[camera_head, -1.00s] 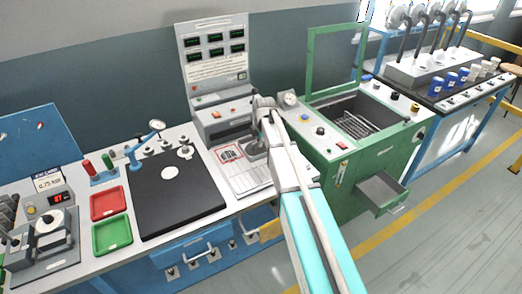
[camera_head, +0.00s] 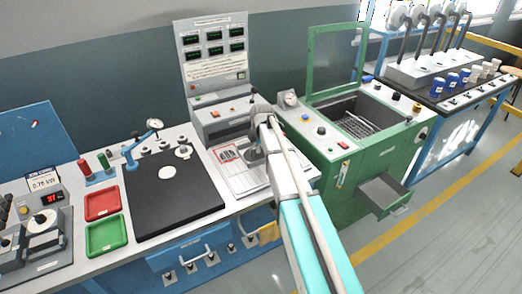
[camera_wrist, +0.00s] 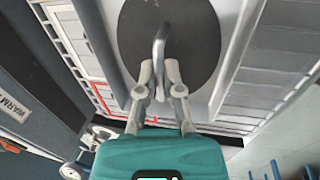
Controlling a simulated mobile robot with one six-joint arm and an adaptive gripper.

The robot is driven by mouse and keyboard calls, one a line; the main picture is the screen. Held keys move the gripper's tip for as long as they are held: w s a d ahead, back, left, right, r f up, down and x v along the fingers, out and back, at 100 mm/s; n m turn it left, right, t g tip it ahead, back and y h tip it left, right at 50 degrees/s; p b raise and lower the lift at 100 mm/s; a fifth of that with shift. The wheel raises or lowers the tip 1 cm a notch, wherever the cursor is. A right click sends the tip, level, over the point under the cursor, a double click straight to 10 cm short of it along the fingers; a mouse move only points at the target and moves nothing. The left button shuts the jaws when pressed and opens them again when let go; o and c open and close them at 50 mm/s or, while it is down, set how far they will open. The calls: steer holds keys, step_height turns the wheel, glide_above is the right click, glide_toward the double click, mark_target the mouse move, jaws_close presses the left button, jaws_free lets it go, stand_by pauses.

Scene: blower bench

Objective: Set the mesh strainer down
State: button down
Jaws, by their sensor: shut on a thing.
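The mesh strainer shows in the wrist view as a dark round disc (camera_wrist: 195,28) with an upright metal handle. My gripper (camera_wrist: 161,72) is shut on that handle, with the disc beyond the fingertips. In the head view the strainer (camera_head: 257,156) is a small grey shape at the end of my arm, partly hidden by it. It is over the pale panel (camera_head: 245,182) in front of the grey instrument, right of a red-outlined square (camera_head: 228,155). I cannot tell whether its underside touches the panel.
A black plate (camera_head: 150,205) lies left of the panel, with a red tray (camera_head: 102,204) and a green tray (camera_head: 107,237) beyond it. The upright display board (camera_head: 213,55) stands behind. A green machine (camera_head: 375,160) with an open lid and drawer stands to the right.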

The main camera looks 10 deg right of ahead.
mark_target(261, 157)
steer(key=shift+f, duration=0.1)
steer(key=c, duration=0.8)
jaws_free()
steer(key=shift+r, duration=0.2)
step_height(261, 157, up, 12)
steer(key=s+p, duration=0.2)
steer(key=p, duration=1)
steer(key=shift+s+d+f, duration=0.15)
steer(key=shift+d, duration=0.2)
